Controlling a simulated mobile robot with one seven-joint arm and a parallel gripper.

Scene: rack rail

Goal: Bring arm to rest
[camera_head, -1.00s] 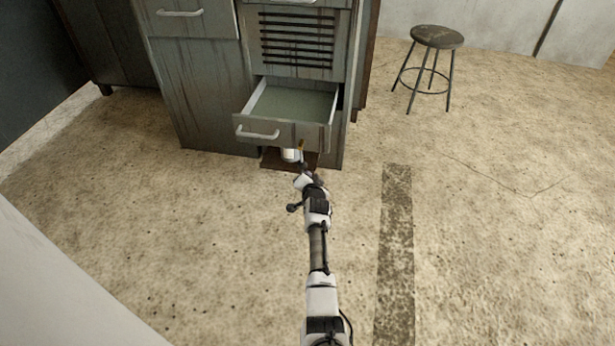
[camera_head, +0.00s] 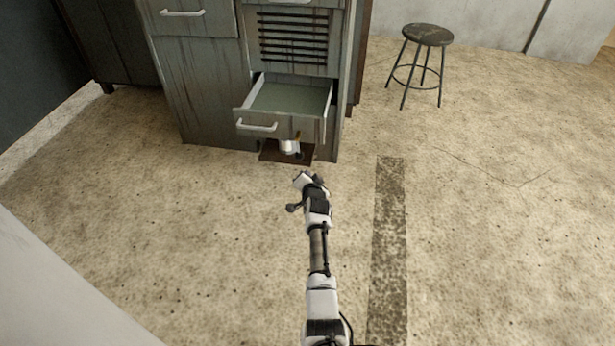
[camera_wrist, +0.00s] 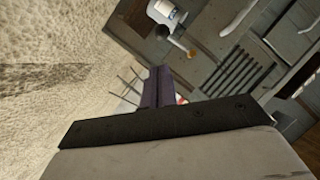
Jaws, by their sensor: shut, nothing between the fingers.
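My arm (camera_head: 318,240) reaches forward over the floor in the head view. Its end stops short of the grey cabinet (camera_head: 215,95), with bare floor between them. In the wrist view my gripper (camera_wrist: 158,86) has its dark fingers together, with nothing held. In the head view the fingers are hardly visible behind the wrist.
A drawer (camera_head: 290,97) stands pulled out and looks empty. Below it, a white container (camera_head: 289,147) with a yellowish part sits by a brown board (camera_head: 270,156) low at the cabinet. A round stool (camera_head: 427,36) stands at the right. Floor around the arm is clear.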

